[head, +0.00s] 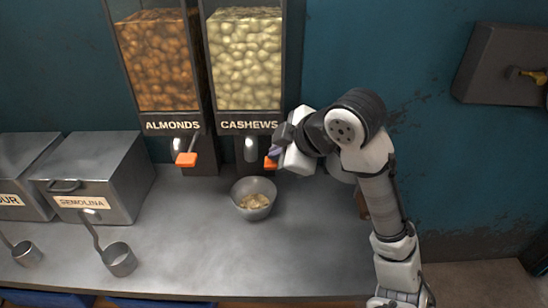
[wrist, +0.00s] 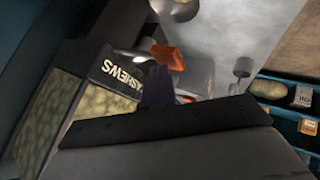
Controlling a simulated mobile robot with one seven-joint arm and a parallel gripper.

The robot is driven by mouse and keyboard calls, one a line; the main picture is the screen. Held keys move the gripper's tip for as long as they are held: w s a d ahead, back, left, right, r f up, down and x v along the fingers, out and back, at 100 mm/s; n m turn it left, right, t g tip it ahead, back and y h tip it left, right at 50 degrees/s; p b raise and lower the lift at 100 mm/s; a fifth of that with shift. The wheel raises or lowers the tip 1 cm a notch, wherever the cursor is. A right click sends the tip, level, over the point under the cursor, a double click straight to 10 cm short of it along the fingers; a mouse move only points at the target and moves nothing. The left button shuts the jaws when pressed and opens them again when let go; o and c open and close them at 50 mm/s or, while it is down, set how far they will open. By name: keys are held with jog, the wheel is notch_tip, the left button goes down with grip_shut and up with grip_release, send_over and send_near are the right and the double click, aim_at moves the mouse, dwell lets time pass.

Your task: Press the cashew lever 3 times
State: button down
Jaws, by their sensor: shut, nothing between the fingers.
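The cashew dispenser (head: 244,62) hangs on the wall, full of pale nuts, with a CASHEWS label. Its lever has an orange tip (head: 270,163), partly covered by my gripper in the head view. The orange tip also shows in the wrist view (wrist: 168,56), just beyond my fingers. My gripper (head: 276,152) is shut and empty, with its fingertips at or beside the lever; I cannot tell whether they touch it. A grey metal bowl (head: 240,191) stands on the counter below the spout, with some cashews (head: 255,201) in it.
The almond dispenser (head: 157,58) with its own orange lever (head: 186,159) is just left. A semolina box (head: 117,170) and metal scoops (head: 119,260) stand on the left of the counter (head: 210,255). The counter right of the bowl is clear.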

jog(key=shift+f+b, duration=0.5)
jog(key=shift+f, duration=0.15)
dwell(0.3)
jog(key=shift+r, duration=0.15)
jog(key=shift+r+p, duration=1.45)
jog(key=shift+r, duration=0.1)
notch_tip(320, 180, up, 5)
jog(key=p, duration=0.4)
dwell(2.0)
